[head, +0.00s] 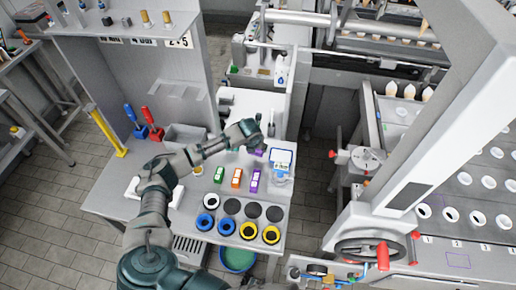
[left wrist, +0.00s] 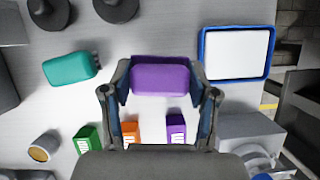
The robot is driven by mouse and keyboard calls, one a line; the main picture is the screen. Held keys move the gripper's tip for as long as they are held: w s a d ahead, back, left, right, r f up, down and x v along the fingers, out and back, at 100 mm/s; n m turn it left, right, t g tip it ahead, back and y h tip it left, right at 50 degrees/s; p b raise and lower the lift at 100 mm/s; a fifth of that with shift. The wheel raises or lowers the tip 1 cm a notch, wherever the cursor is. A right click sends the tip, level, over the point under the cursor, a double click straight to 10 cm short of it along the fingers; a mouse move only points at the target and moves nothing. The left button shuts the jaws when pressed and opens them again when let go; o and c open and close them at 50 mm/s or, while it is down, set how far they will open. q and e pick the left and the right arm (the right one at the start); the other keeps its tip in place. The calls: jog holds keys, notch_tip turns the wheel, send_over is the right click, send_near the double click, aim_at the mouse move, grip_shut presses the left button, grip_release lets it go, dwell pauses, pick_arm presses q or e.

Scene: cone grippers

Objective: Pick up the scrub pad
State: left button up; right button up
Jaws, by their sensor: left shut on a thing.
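A purple pad (left wrist: 160,79), which I take to be the scrub pad, lies between the fingers of my left gripper (left wrist: 160,84) in the left wrist view. The fingers are shut on its two short ends. In the head view my left gripper (head: 260,142) reaches over the middle of the grey worktop, and only a bit of purple (head: 259,152) shows below it. A teal pad (left wrist: 70,67) of similar shape lies to the left in the left wrist view. I cannot tell whether the purple pad touches the worktop. My right gripper is not in view.
Green (head: 219,174), orange (head: 237,178) and purple (head: 254,181) boxes stand nearby. A blue-rimmed white tray (left wrist: 204,55) is to the right. Several coloured rings (head: 270,235) lie near the worktop's front. A grey bin (head: 184,135) stands behind my arm.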

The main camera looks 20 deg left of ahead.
pick_arm(q)
jog(key=s, duration=0.4)
jog(key=s+r, duration=0.1)
jog(key=s, duration=0.4)
jog(key=s+d, duration=0.1)
jog(key=s, duration=0.4)
jog(key=shift+s+r+b, duration=0.2)
jog(key=shift+s+b, duration=0.05)
jog(key=shift+b, duration=0.05)
